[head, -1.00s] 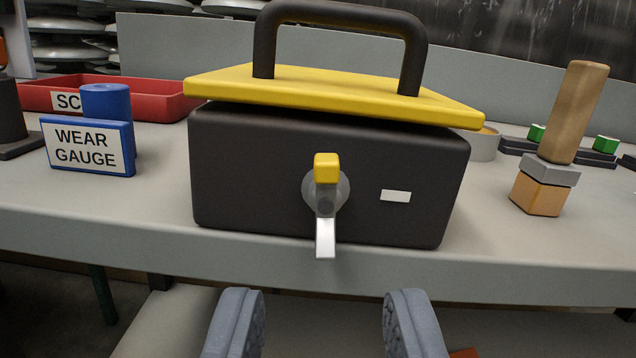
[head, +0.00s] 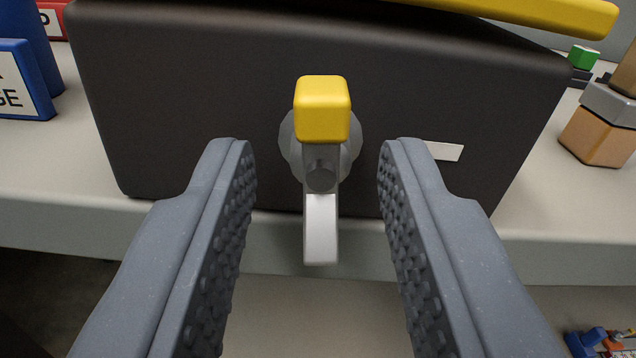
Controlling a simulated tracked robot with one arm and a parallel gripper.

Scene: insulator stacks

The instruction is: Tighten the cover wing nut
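The wing nut sits on the front face of a black box (head: 200,90) with a yellow lid (head: 540,14). One wing is yellow (head: 322,108) and points up; the other is pale grey (head: 320,230) and points down. A round grey hub (head: 351,140) shows behind it. My gripper (head: 310,160) is open, with one ridged finger left of the nut and one right of it. The fingers appear apart from the nut, which stands upright between them. I cannot tell how far in depth the fingertips are from it.
The box stands near the front edge of a grey bench (head: 60,215). A blue wear gauge (head: 15,85) is at the left. An orange block (head: 598,135) with a grey piece on it is at the right. A white label (head: 444,151) is near the right finger.

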